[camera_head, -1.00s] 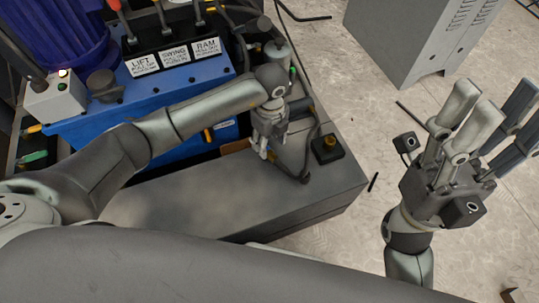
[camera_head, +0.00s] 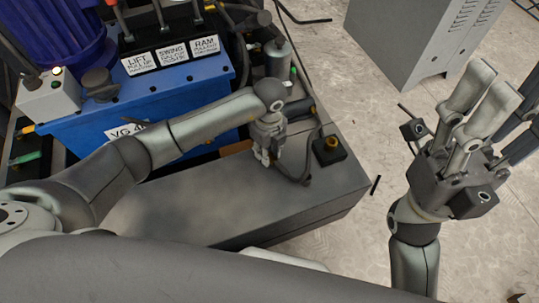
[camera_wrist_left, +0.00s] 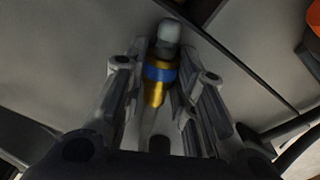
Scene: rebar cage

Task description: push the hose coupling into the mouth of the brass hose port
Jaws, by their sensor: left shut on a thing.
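My left gripper (camera_head: 265,158) is shut low over the grey top of the machine base. In the left wrist view a brass piece with a blue band and a pale grey end, seemingly the hose coupling (camera_wrist_left: 158,84), sits between the left fingers (camera_wrist_left: 160,68). It points away from the palm. In the head view the fingers mostly hide it. I cannot make out the brass hose port in either view. My right gripper (camera_head: 508,115) is raised at the right, with a gap between its pale and dark fingers and nothing seen in it.
A dark hose (camera_head: 306,165) curves beside the left gripper. A black box with an orange-red button (camera_head: 331,147) stands to its right. The blue tank (camera_head: 180,88) and labelled levers are behind. The grey base top (camera_head: 190,205) is clear in front. A grey cabinet (camera_head: 415,40) stands on the floor.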

